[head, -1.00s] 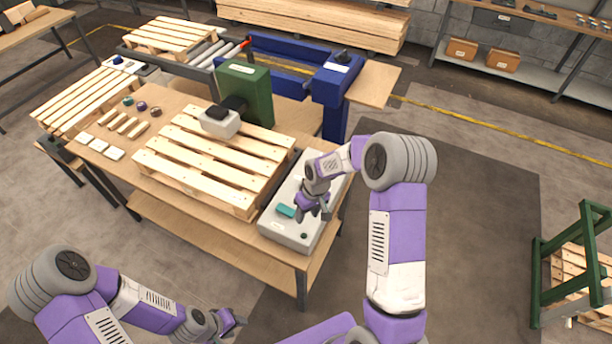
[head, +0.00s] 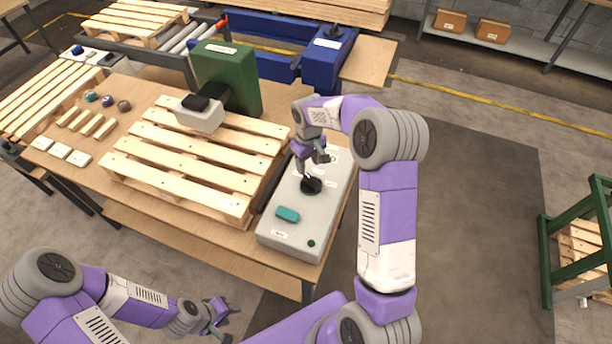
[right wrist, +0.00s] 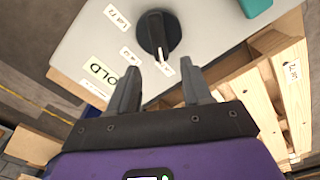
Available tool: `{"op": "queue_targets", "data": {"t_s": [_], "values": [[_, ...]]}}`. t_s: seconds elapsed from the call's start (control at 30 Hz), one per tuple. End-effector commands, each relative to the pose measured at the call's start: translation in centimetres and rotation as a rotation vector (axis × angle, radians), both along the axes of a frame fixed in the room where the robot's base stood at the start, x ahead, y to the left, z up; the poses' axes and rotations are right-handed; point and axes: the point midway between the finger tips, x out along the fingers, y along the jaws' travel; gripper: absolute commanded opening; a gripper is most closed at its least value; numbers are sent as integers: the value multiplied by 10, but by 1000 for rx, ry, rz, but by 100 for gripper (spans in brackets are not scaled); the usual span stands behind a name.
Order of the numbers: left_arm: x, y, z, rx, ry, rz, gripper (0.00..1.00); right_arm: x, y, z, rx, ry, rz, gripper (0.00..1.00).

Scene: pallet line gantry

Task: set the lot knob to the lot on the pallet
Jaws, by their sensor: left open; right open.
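The lot knob (head: 311,186), black and round, stands on the grey panel box (head: 274,238). In the right wrist view the knob (right wrist: 155,30) has a white pointer mark on the side facing my fingers, near a small label (right wrist: 164,69) partly between them. Another label (right wrist: 117,18) seems to read LOT 72. My left gripper (head: 226,314) is open and empty, away from the table.
A teal block (head: 288,214) and a green button (head: 311,243) sit on the panel's near part. A HOLD label (right wrist: 101,71) is beside the knob. A green post (head: 228,75) with a grey head (head: 199,115) stands over the pallet's back.

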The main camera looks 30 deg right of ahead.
Motion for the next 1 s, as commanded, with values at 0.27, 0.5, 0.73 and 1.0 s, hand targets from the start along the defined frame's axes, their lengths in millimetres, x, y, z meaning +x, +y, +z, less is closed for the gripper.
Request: {"op": "queue_targets", "data": {"t_s": [0.27,0.5,0.73,1.0], "values": [[0,0,-2,0,1,0,43,-2,0,-45,1,4,-2,49],[0,0,-4,0,1,0,43,-1,0,-65,0,3,0,49],[0,0,-4,0,1,0,43,-1,0,-67,1,2,-1,49],[0,0,-4,0,1,0,43,-1,0,-67,1,2,-1,15]]}}
